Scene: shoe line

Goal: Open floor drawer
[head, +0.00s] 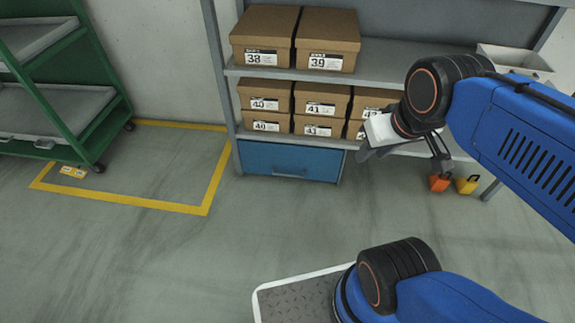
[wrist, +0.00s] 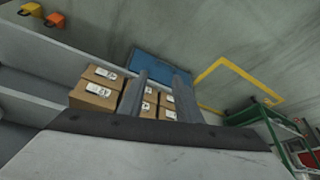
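The floor drawer (head: 265,158) is a blue front with a slim handle (head: 290,175) at the bottom of the grey shelf unit. It appears closed, flush with the frame. My gripper (head: 366,153) is in front of the shelf, to the right of the drawer and apart from it; its fingers are partly hidden by the wrist in the head view. In the wrist view, my gripper (wrist: 164,84) has two grey fingers spaced apart with nothing held between them. The blue drawer (wrist: 150,62) shows beyond the fingertips there, and its handle is not clear.
Shoe boxes (head: 267,88) fill the shelves above the drawer. An orange (head: 439,183) and a yellow (head: 467,185) padlock-shaped item are at the right. A green rack (head: 88,130) stands left by yellow floor lines (head: 120,200). Floor before the drawer is clear.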

